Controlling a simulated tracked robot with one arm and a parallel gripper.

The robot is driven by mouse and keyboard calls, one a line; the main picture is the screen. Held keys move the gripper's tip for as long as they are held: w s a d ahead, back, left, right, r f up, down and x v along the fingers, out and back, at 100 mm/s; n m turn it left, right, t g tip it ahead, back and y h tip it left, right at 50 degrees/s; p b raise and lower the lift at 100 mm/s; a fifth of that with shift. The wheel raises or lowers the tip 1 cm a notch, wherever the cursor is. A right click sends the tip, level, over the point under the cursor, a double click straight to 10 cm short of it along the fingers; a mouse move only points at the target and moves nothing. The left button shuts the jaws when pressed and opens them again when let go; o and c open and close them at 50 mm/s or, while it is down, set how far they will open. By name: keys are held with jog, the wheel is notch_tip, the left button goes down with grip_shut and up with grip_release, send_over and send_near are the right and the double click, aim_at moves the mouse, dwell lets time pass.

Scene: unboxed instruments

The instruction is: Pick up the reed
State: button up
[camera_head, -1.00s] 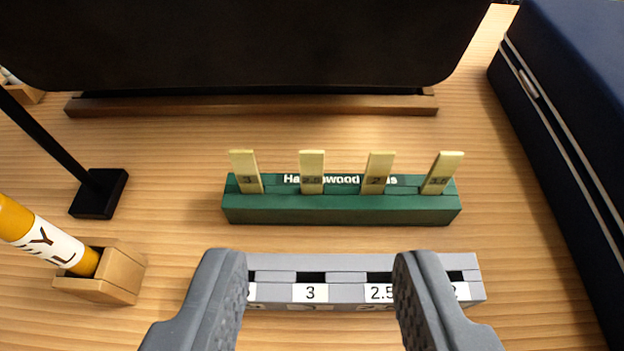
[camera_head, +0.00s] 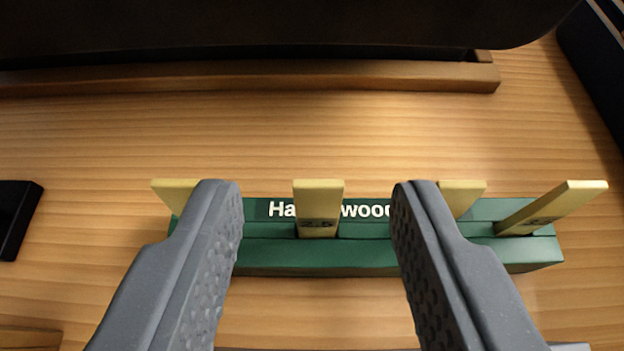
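Several pale yellow reeds stand in a green holder (camera_head: 310,258) with white lettering. Another reed (camera_head: 173,193) is partly hidden behind the left finger. A third reed (camera_head: 463,196) is partly hidden behind the right finger. The far right reed (camera_head: 555,206) leans to the right and is clear of the fingers. My gripper (camera_head: 315,190) is open and empty, its fingers on either side of the middle reed and not touching it.
A dark panel on a wooden ledge (camera_head: 250,77) spans the back. A dark blue case (camera_head: 598,60) is at the upper right. A black base (camera_head: 15,215) sits at the left edge. A wooden block (camera_head: 28,340) shows at lower left. Bare wood lies between holder and ledge.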

jog(key=shift+w+f, duration=0.2)
jog(key=shift+w, duration=0.25)
grip_shut()
